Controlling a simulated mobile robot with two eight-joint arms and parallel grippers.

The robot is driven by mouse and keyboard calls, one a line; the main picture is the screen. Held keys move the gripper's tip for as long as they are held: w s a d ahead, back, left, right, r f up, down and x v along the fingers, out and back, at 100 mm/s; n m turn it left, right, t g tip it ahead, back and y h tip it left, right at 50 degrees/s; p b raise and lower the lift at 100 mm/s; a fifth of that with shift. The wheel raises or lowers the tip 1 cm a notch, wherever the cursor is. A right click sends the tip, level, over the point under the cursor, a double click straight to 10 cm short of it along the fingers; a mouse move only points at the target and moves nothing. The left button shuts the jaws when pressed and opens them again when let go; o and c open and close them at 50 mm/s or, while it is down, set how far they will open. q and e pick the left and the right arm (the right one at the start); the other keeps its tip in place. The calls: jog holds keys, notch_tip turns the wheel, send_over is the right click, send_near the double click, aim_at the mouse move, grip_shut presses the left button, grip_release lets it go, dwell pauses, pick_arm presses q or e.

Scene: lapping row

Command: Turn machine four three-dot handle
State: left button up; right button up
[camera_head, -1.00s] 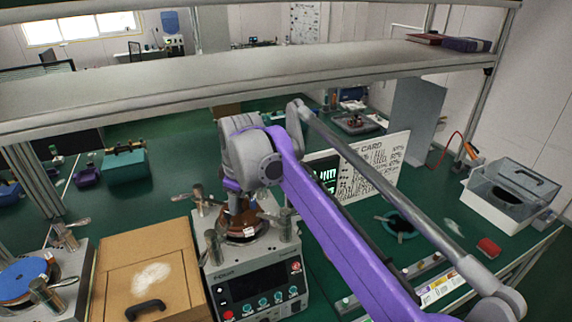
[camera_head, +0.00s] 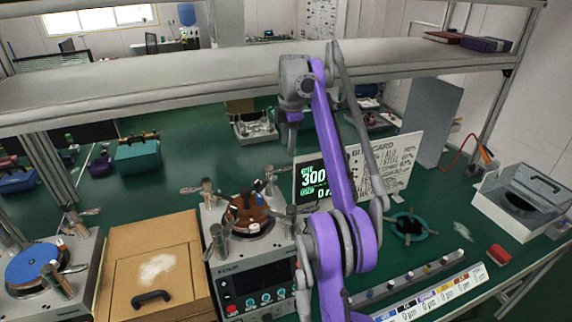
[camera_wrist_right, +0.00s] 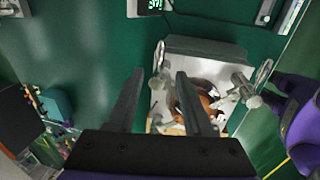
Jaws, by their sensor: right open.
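A grey lapping machine (camera_head: 262,285) stands in the middle of the head view, with a brown round workpiece (camera_head: 247,215) on top. Clamp posts with metal handles (camera_head: 207,190) surround the workpiece. I cannot make out any dot marks on the handles or a machine number. My right gripper (camera_head: 293,135) is raised behind and above the machine. In the right wrist view its two fingers (camera_wrist_right: 160,75) are apart with nothing between them, and the brown workpiece (camera_wrist_right: 196,102) and a handle (camera_wrist_right: 262,75) show beyond. My left gripper is out of view.
A second machine with a blue disc (camera_head: 35,265) stands at the left, and a cardboard-coloured box (camera_head: 180,240) is between them. A shelf (camera_head: 200,75) spans above the bench. A display (camera_head: 313,178) and a card board (camera_head: 395,165) stand behind on the right.

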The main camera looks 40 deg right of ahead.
aim_at(285, 168)
jog(key=f, duration=0.2)
jog(key=f+b, duration=0.1)
jog(key=f, duration=0.2)
jog(key=w+f+b, duration=0.1)
jog(key=f, duration=0.1)
jog(key=shift+d+f, duration=0.2)
jog(key=shift+f, duration=0.45)
jog(key=shift+w+f, duration=0.25)
jog(key=shift+w, duration=0.05)
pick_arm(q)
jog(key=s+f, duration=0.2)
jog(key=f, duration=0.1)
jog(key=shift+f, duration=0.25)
pick_arm(e)
grip_shut()
